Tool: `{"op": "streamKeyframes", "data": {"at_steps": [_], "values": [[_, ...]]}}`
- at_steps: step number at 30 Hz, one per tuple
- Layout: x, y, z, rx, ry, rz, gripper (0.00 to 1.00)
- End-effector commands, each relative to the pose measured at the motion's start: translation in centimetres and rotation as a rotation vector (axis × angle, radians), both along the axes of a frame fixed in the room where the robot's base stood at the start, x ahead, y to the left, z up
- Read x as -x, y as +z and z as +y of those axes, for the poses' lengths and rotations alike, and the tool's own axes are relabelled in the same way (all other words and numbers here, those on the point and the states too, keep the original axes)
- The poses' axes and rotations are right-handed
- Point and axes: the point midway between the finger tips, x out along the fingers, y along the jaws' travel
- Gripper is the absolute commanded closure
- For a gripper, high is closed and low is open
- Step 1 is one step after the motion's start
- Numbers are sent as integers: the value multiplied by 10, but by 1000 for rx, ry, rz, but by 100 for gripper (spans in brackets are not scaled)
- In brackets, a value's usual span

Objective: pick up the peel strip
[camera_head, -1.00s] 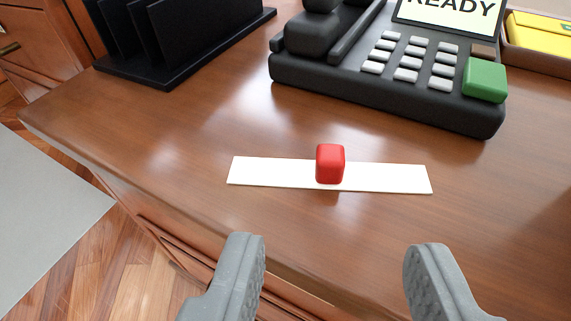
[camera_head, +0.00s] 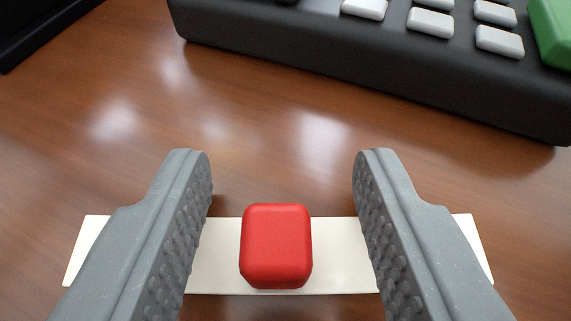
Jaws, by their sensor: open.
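The peel strip (camera_head: 345,262) is a white flat strip lying crosswise on the brown wooden desk, low in the view. A red rounded block (camera_head: 276,246) sits at its middle. My gripper (camera_head: 282,165) is open, with one grey finger to the left of the red block and one to the right. There is a gap between the block and each finger. The fingers hide parts of the strip, and its two ends show outside them. I cannot tell whether the fingertips touch the strip or the desk.
A dark phone-like device (camera_head: 330,55) with pale keys and a green button stands beyond the strip. A black object (camera_head: 35,25) is at the far left corner. The desk (camera_head: 270,120) between the strip and the device is clear.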

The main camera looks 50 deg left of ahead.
Motion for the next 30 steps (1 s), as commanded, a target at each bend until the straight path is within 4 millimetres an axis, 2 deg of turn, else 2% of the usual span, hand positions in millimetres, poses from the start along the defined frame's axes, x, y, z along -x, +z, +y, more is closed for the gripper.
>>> {"op": "streamKeyframes", "data": {"at_steps": [6, 7, 11, 12, 23, 30], "values": [[-2, -1, 2, 1, -1, 0, 58], [-2, -1, 1, 1, -1, 0, 61], [-2, -1, 1, 1, -1, 0, 97], [-2, -1, 1, 1, -1, 0, 100], [-2, 1, 1, 1, -1, 0, 100], [-2, 19, 1, 0, -1, 0, 100]]}}
